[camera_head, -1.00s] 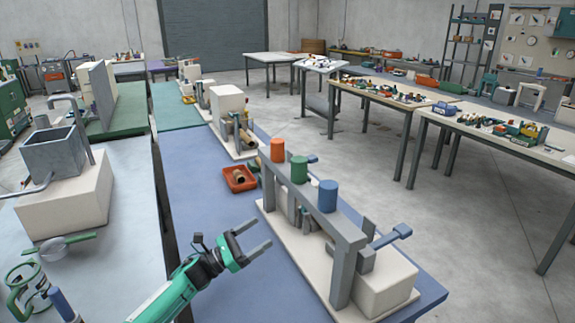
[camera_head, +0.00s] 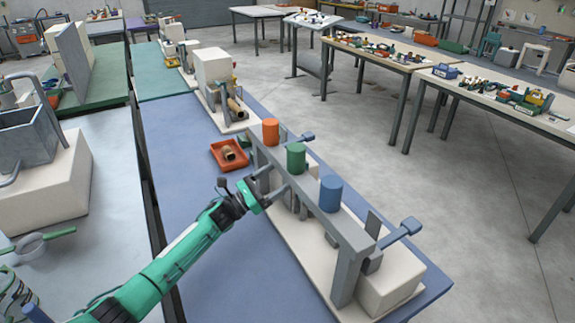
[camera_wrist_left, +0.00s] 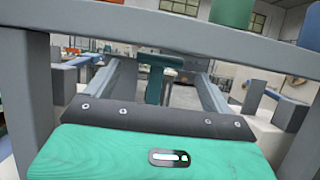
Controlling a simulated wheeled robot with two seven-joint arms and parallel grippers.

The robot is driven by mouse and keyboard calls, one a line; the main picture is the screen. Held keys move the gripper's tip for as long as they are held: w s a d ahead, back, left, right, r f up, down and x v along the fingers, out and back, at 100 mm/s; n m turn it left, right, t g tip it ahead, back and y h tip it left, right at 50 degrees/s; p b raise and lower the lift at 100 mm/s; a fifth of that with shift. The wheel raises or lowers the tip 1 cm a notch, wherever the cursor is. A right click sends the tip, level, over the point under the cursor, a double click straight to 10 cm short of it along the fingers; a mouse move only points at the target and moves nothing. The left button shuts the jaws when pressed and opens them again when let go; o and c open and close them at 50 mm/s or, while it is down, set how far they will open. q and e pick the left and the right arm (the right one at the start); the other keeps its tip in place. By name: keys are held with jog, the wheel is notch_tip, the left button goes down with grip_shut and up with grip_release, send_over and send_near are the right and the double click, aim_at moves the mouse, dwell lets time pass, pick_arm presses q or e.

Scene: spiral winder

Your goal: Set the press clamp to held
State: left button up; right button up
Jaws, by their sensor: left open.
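A grey frame (camera_head: 322,208) with orange (camera_head: 270,131), green (camera_head: 296,157) and blue (camera_head: 331,193) cylinders on its top beam stands on a pale base. Lever arms with blue-grey end blocks stick out behind it, one at the right (camera_head: 410,226) and one farther back (camera_head: 307,137). I cannot tell which part is the press clamp. My left gripper (camera_head: 273,182) is open at the near side of the frame, fingers pointing in under the beam. In the left wrist view a dark teal T-shaped handle (camera_wrist_left: 154,78) shows between the open fingers, apparently untouched. My right gripper is out of view.
An orange tray (camera_head: 216,160) with a brown roll sits on the blue bench left of the frame. A pale block fixture (camera_head: 212,68) stands farther back. Grey posts and the beam closely surround the gripper. The blue bench top in front (camera_head: 240,265) is clear.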

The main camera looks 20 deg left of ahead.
pick_arm(q)
jog(key=p+x, duration=0.1)
jog(key=x, duration=0.3)
jog(key=shift+w+d+r, duration=0.1)
jog(key=shift+w+d, duration=0.05)
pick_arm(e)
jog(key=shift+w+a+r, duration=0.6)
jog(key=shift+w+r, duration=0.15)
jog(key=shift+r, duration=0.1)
pick_arm(q)
jog(key=shift+c, duration=0.3)
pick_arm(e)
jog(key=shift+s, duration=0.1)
